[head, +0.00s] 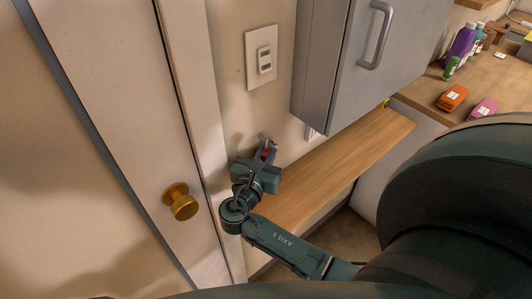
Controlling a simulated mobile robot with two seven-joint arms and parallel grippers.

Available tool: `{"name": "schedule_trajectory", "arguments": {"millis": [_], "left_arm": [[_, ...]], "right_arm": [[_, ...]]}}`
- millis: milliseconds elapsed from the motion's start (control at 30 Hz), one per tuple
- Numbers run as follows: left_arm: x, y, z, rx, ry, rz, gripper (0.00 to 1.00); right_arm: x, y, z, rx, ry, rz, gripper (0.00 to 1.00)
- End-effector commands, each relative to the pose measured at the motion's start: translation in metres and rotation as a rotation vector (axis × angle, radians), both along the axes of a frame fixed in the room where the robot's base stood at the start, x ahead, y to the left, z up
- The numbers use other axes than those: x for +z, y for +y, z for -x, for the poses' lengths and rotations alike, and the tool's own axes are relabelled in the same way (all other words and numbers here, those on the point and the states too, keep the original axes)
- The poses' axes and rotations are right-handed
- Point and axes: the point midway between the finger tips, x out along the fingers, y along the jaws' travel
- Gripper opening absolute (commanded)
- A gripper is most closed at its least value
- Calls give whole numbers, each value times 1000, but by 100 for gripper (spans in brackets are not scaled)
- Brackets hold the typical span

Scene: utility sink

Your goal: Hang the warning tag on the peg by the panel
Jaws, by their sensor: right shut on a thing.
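My right gripper (264,155) is up against or close to the beige wall, between the door frame and the grey panel box. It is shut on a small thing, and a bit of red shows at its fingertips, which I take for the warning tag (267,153). Most of the tag is hidden by the gripper. A small metallic bit shows just above the fingertips; I cannot tell if it is the peg or part of the tag. The grey panel (335,50) with a bar handle is on the wall to the upper right. My left gripper is not in view.
A door with a brass knob (180,202) is at the left. A light switch (262,58) is above the gripper. A wooden shelf (340,165) runs below the panel. Bottles (461,42), an orange item (453,97) and a pink item (484,108) stand on the counter at the right.

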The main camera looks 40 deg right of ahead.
Motion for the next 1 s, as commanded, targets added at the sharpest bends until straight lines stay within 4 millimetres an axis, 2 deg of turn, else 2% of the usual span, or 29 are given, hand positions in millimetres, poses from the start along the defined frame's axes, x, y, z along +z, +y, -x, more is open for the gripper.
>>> {"name": "schedule_trajectory", "arguments": {"millis": [467,500,767,1000], "left_arm": [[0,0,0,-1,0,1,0],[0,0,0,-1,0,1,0],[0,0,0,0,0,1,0],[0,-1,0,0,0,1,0]], "right_arm": [[0,0,0,1,-1,-1,0],[0,0,0,1,-1,-1,15],[0,1,0,2,-1,-1,36],[1,2,-1,6,-2,-1,38]]}}
